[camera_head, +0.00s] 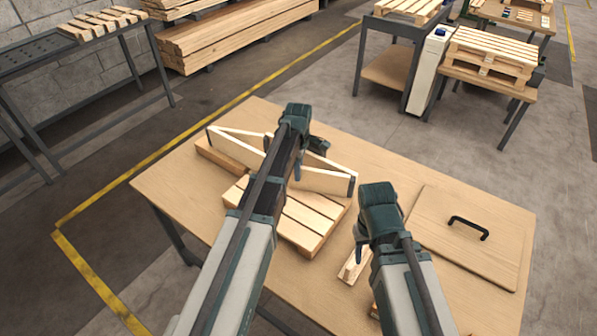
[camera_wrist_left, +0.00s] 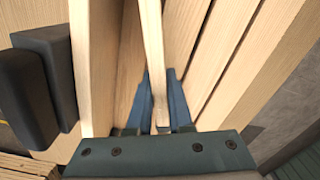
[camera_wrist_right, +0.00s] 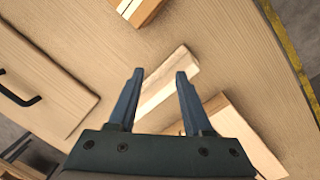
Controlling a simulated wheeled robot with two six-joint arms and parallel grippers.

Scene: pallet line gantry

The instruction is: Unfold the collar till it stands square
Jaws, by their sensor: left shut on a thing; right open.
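The collar (camera_head: 325,181) is a frame of pale hinged boards with dark corners, standing on edge as a narrow, skewed shape. It lies partly over a slatted pallet (camera_head: 298,226) on the table. My left gripper (camera_head: 308,146) reaches over its middle and hides part of it. In the left wrist view its fingers (camera_wrist_left: 160,100) are shut on the edge of a collar board (camera_wrist_left: 151,40), with another board (camera_wrist_left: 92,60) close on the left. My right gripper (camera_head: 360,240) is open and empty above the table, right of the pallet. Its fingers (camera_wrist_right: 159,90) also show in the right wrist view.
A small pale wood block (camera_head: 350,268) lies below my right gripper; it also shows between the fingers (camera_wrist_right: 170,78). A flat wooden lid (camera_head: 447,245) with a black handle (camera_head: 469,227) covers the table's right side.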

